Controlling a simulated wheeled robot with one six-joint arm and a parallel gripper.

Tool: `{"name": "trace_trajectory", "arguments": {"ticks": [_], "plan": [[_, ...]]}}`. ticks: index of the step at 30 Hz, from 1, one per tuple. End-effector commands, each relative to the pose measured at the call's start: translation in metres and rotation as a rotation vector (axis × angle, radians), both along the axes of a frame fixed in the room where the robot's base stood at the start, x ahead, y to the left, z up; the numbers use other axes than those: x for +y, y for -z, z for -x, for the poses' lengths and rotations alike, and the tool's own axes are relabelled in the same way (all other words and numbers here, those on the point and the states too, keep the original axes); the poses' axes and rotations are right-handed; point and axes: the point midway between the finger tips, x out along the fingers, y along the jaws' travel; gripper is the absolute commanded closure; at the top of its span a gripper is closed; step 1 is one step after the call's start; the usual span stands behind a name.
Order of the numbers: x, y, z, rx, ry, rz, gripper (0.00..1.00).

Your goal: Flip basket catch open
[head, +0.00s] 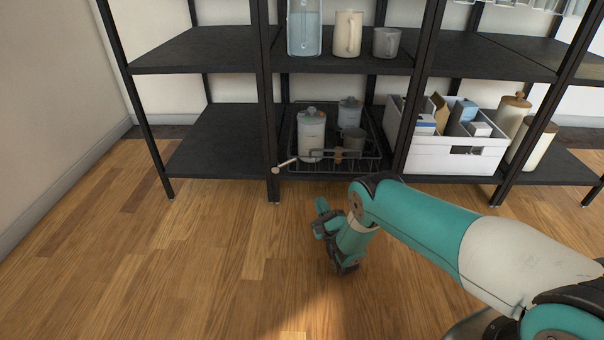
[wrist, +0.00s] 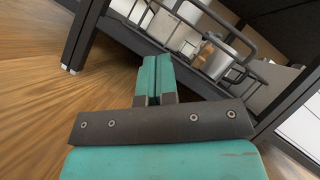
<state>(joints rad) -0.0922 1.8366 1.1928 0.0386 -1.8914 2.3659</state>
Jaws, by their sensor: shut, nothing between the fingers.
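A black wire basket (head: 330,169) sits on the low shelf, and its front rails also show in the wrist view (wrist: 262,62). A pale lever with a round knob (head: 277,170) sticks out at the basket's front left; it looks like the catch. A small brass-coloured piece (head: 338,156) is at the middle of the front, and a similar piece shows in the wrist view (wrist: 207,47). My gripper (head: 320,207) is low in front of the basket, apart from it. In the wrist view its teal fingers (wrist: 155,66) are together and empty, pointing toward the basket.
The basket holds a white canister (head: 311,133), a smaller one behind and a grey mug (head: 353,141). Black shelf posts (head: 266,110) flank it. A white bin (head: 455,155) stands at right. The wooden floor (head: 170,260) is clear.

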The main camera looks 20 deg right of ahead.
Motion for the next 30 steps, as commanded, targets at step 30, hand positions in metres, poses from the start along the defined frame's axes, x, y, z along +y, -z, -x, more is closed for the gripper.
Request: {"name": "trace_trajectory", "arguments": {"ticks": [30], "plan": [[0.032,-0.07,-0.102,0.001,-0.002,0.0,1.0]]}}
